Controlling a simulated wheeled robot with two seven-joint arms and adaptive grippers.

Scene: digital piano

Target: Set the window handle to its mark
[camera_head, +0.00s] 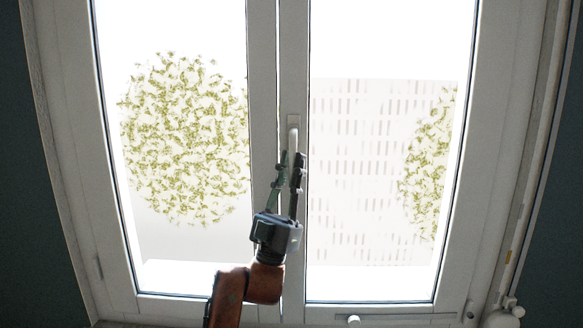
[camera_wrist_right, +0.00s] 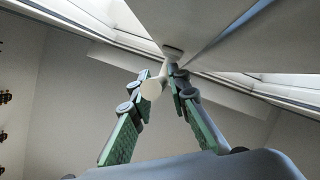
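The window handle (camera_head: 293,124) is a pale lever on the middle upright of the white window frame. It looks upright, with its lower part between or behind my fingers in the head view. My right gripper (camera_head: 291,156) reaches up to it from below. In the right wrist view, the handle's rounded end (camera_wrist_right: 152,89) lies between the tips of my right gripper (camera_wrist_right: 158,78), nearer the left finger. The fingers are apart, and I see no clear grip on the handle from both sides. I cannot make out the mark. My left gripper is out of view.
The window's left pane (camera_head: 180,235) and right pane (camera_head: 380,180) look shut, with trees and a building outside. Dark walls border the window. A pale pipe with a valve (camera_head: 517,311) stands at the lower right. Small dark objects (camera_wrist_right: 5,97) show at the wrist view's left edge.

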